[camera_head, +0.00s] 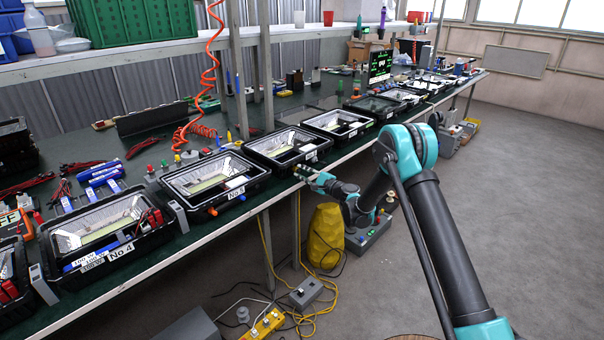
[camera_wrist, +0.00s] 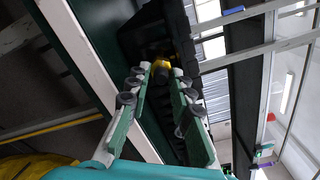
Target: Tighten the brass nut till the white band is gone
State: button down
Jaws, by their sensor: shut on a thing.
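My gripper (camera_head: 304,172) reaches in from the right to the front wall of a black floodlight housing (camera_head: 262,151) on the bench. In the wrist view, my gripper's two fingers (camera_wrist: 161,80) close around a small yellow brass-coloured nut (camera_wrist: 160,65), with a dark round end facing the camera. The nut sits against the dark, ribbed housing wall (camera_wrist: 140,40). The fingers cover part of the nut, and I cannot make out a white band in either view. In the head view the nut is too small and covered to tell apart.
More open housings stand in a row along the green bench, including No 5 (camera_head: 215,180) and No 4 (camera_head: 105,228). An orange coiled hose (camera_head: 208,80) hangs over the bench. Below are a yellow sack (camera_head: 325,236) and cables. The floor at right (camera_head: 530,200) is clear.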

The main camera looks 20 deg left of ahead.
jog(key=m, duration=1.1)
jog(key=shift+s+f, duration=0.15)
jog(key=shift+s, duration=0.05)
dwell(0.5)
jog(key=c, duration=1.3)
grip_release()
jog(key=shift+c, duration=0.2)
jog(key=shift+m, duration=0.3)
jog(key=v, duration=1.2)
